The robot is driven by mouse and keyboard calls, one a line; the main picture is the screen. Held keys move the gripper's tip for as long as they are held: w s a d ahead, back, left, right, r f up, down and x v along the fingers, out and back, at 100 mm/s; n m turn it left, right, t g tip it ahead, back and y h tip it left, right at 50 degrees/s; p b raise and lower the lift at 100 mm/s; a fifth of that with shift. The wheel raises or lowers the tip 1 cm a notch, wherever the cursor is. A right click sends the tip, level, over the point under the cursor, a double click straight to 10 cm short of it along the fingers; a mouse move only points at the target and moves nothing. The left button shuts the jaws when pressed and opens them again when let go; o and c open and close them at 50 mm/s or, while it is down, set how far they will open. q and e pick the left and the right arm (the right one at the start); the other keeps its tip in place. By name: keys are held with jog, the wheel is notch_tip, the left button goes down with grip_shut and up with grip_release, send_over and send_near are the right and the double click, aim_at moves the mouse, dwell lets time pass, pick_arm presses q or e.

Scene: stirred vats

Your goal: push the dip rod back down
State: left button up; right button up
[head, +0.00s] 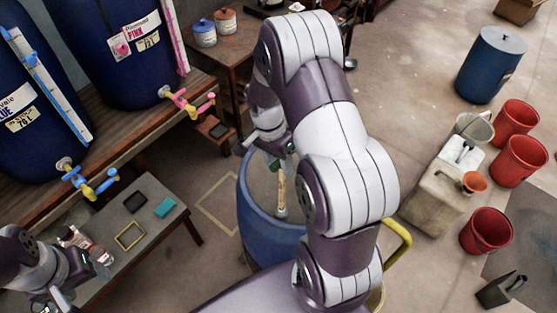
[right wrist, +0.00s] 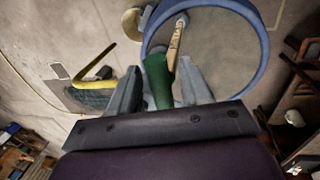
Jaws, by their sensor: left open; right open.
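The dip rod (head: 282,188) shows in the head view as a pale wooden, marked stick inside the blue vat (head: 245,207), below my right gripper. In the right wrist view its green handle (right wrist: 157,80) lies between the two open fingers of my right gripper (right wrist: 160,92), and its wooden shaft (right wrist: 175,42) runs on into the vat. I cannot tell whether the fingers touch the handle. In the head view my right gripper (head: 277,153) is partly hidden by its arm. My left gripper (head: 52,303) is open at the lower left, away from the vat.
A low table (head: 152,243) with small trays and bottles stands left of the vat. Blue barrels with taps (head: 187,102) stand on a bench behind it. A yellow handle (head: 397,243), a beige canister (head: 432,200) and red buckets (head: 487,230) are to the right.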

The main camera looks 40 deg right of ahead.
aim_at(282, 192)
grip_shut()
notch_tip(282, 192, down, 25)
jog(key=b, duration=1.7)
jog(key=shift+r, duration=0.1)
jog(key=shift+f+b, duration=0.5)
jog(key=shift+b, duration=0.05)
jog(key=shift+s+a, duration=0.1)
jog(key=shift+s, duration=0.05)
jog(key=shift+s+f, duration=0.1)
jog(key=shift+f, duration=0.05)
grip_release()
jog(key=shift+w, duration=0.25)
notch_tip(282, 192, up, 12)
jog(key=w, duration=0.2)
jog(key=shift+w+a+r+b, duration=0.2)
jog(key=shift+w+a+b, duration=0.05)
jog(key=shift+b, duration=0.2)
